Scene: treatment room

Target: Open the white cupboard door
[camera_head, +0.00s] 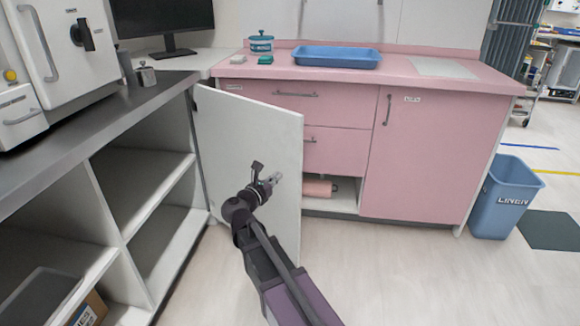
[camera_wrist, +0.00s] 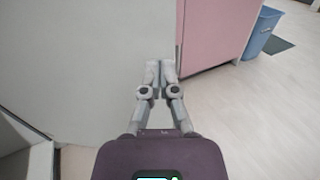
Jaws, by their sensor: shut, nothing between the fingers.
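The white cupboard door (camera_head: 238,140) stands swung well out from the dark-topped cabinet at the left, hinged at its left edge beside the open shelves. In the wrist view the door (camera_wrist: 75,60) fills the left and middle. My gripper (camera_head: 276,178) is shut and empty. It is in front of the door, near its right, free edge. In the wrist view my gripper (camera_wrist: 160,64) has its fingertips together, close to that edge. I cannot tell whether the fingertips touch the door. No handle shows on the door's visible face.
Open shelves (camera_head: 140,185) are under the dark counter (camera_head: 95,110). Pink cabinets (camera_head: 430,155) with a blue tray (camera_head: 336,56) on top stand behind the door; the wrist view shows them too (camera_wrist: 215,35). A blue bin (camera_head: 503,200) stands at the right. The floor in front (camera_head: 420,275) is clear.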

